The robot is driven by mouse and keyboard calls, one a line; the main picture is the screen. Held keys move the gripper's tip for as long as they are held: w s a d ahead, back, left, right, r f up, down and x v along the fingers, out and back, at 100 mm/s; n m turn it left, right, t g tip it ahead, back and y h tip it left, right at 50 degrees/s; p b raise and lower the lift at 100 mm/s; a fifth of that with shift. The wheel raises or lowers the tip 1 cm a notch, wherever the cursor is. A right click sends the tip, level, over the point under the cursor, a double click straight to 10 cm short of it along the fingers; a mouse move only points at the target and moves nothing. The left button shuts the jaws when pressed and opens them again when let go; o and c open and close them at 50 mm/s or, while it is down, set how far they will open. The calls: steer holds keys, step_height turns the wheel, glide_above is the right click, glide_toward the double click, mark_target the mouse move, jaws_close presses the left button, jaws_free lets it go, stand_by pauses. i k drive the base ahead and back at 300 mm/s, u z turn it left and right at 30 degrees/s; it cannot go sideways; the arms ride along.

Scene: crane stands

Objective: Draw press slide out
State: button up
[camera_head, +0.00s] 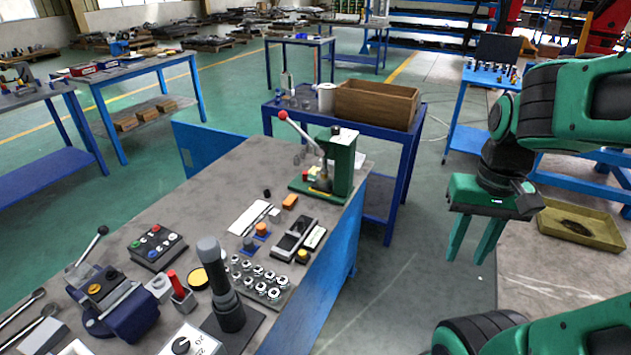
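A green press (343,163) stands on the far end of the grey workbench (215,165). Its lever, tipped with a red knob (283,115), leans up to the left. Small yellow and red parts sit at the press's base; its slide is too small to tell apart there. A black and grey block with a rail (294,238) lies on the bench in front of the press; I cannot tell whether it belongs to the press. My gripper (466,257) hangs to the right of the press, apart from it and beyond the bench edge. Its green fingers point down, open and empty.
The bench holds a vise (118,308), a button box (158,247), a tall dark grey post (222,288) and a rack of metal sockets (262,282). Behind the press, a blue table (412,133) carries a wooden crate (376,104). Open floor lies below my gripper.

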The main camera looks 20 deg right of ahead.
mark_target(325, 185)
steer(key=k, duration=1.25)
steer(key=z, duration=0.15)
steer(key=i, duration=1.8)
steer(key=u, duration=0.55)
